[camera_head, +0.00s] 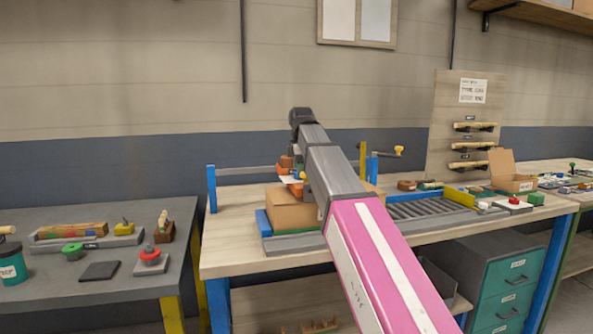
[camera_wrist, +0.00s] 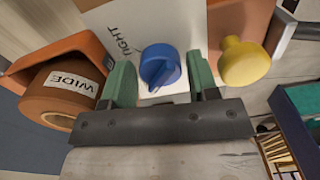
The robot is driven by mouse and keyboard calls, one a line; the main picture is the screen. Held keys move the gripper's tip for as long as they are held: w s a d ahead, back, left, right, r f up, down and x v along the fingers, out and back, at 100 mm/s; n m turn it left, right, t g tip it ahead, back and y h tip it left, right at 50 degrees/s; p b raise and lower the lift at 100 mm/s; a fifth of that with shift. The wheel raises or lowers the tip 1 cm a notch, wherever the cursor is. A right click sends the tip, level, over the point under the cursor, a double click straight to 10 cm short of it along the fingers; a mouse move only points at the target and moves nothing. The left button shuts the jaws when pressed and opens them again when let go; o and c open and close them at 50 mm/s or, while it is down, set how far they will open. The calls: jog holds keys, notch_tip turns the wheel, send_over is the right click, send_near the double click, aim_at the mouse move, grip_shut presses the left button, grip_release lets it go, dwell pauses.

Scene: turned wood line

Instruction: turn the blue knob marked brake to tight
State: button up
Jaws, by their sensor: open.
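The blue knob (camera_wrist: 160,66) sits on a pale plate (camera_wrist: 112,18) in the wrist view, with a raised ridge across its face. Printed letters reading about "IGHT" stand on the plate to its upper left; the word "brake" does not show. My gripper (camera_wrist: 159,76) is open, with one green finger on each side of the knob. A small gap shows at the left finger; whether the right one touches I cannot tell. Which mark the ridge points at is unclear. In the head view my own arm hides the knob and my gripper.
A yellow knob (camera_wrist: 243,62) stands close right of the right finger. A brown cylinder labelled WIDE (camera_wrist: 72,90) in an orange holder is close on the left. In the head view, a cardboard box (camera_head: 290,211) and a roller conveyor (camera_head: 430,209) are on the wooden bench (camera_head: 228,262).

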jog(key=shift+f, duration=0.2)
jog(key=c, duration=0.6)
jog(key=shift+c, duration=0.2)
jog(key=shift+m, duration=0.3)
jog(key=m, duration=0.4)
jog(key=shift+s+m, duration=0.1)
jog(key=shift+m, duration=2)
